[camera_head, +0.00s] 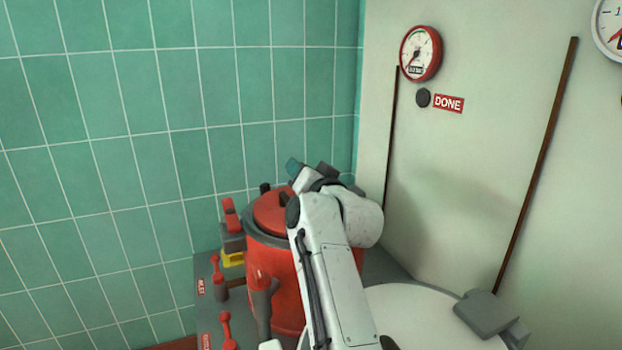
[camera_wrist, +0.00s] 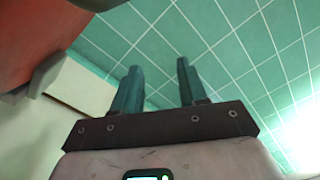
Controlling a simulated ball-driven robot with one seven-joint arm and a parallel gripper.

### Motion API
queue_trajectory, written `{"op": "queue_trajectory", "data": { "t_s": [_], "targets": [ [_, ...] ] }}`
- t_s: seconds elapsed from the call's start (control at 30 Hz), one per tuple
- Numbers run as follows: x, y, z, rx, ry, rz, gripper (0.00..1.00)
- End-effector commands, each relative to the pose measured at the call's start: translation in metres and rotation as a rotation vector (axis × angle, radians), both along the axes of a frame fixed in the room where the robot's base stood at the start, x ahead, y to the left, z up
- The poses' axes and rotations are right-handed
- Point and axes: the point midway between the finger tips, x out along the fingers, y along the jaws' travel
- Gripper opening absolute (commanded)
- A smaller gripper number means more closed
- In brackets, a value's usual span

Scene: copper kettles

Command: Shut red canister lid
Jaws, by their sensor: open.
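The red canister (camera_head: 284,290) stands left of my arm in the head view, with a grey band around its top. Its red lid (camera_head: 266,214) shows at the top with a dark knob; my arm covers its right part, and I cannot tell whether it is fully closed. My gripper (camera_wrist: 158,78) is open, its two teal fingers apart with only tiled wall behind them. In the head view it is mostly hidden behind my wrist, just above and beyond the lid. A red surface with a dark rim, likely the canister, fills the upper left of the wrist view.
Red-handled levers (camera_head: 226,328) and a yellow part (camera_head: 233,259) sit left of the canister on a grey counter. A round white surface (camera_head: 415,315) is at lower right. The pale wall carries a red gauge (camera_head: 421,53) and a DONE sign (camera_head: 448,104). Green tiles close off the left.

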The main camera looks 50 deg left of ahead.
Motion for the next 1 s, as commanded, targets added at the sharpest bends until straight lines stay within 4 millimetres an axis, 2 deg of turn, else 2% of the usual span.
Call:
{"op": "queue_trajectory", "data": {
  "t_s": [0.27,0.7,1.0],
  "targets": [
    [-0.009,-0.026,0.006,0.001,0.003,-0.001,0.42],
    [-0.031,-0.084,0.003,0.001,0.002,0.001,0.42],
    [-0.037,-0.097,0.001,0.002,-0.001,0.002,0.42]
  ]
}}
